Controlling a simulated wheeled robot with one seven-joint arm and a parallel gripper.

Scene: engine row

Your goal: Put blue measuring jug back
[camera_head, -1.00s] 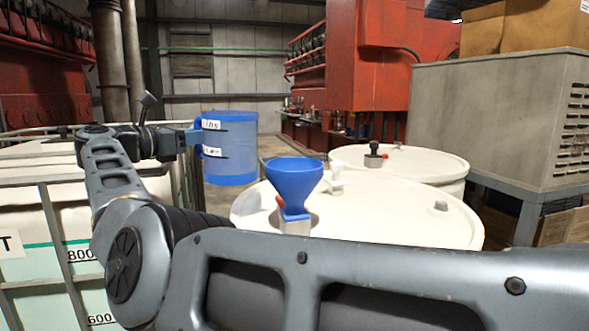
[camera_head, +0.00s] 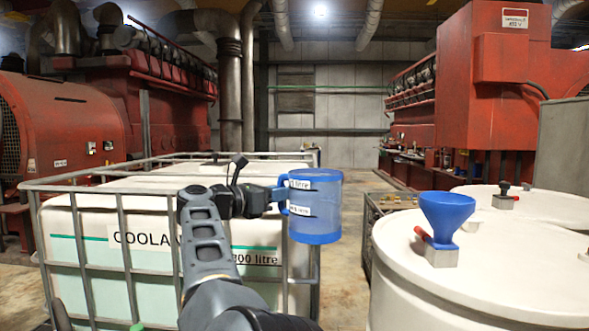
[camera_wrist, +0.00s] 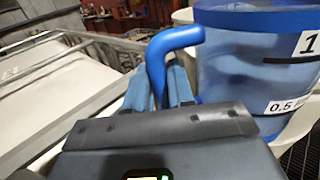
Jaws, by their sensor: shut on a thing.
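The blue measuring jug (camera_head: 318,207) is a translucent blue cylinder with white litre labels. It hangs upright in the air between the coolant tank and the white drums in the head view. My gripper (camera_head: 282,198) is shut on the jug's handle at its left side. In the wrist view, the jug (camera_wrist: 240,75) fills the upper right, and my gripper's fingers (camera_wrist: 160,88) close around the blue handle (camera_wrist: 172,45). The jug's far side is hidden.
A caged coolant tank (camera_head: 100,215) stands at left, its metal frame close to my arm. White drums (camera_head: 470,275) stand at right, with a blue funnel (camera_head: 446,212) on the nearer one. Red engines (camera_head: 495,80) stand behind. Open floor (camera_head: 345,270) shows between tank and drums.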

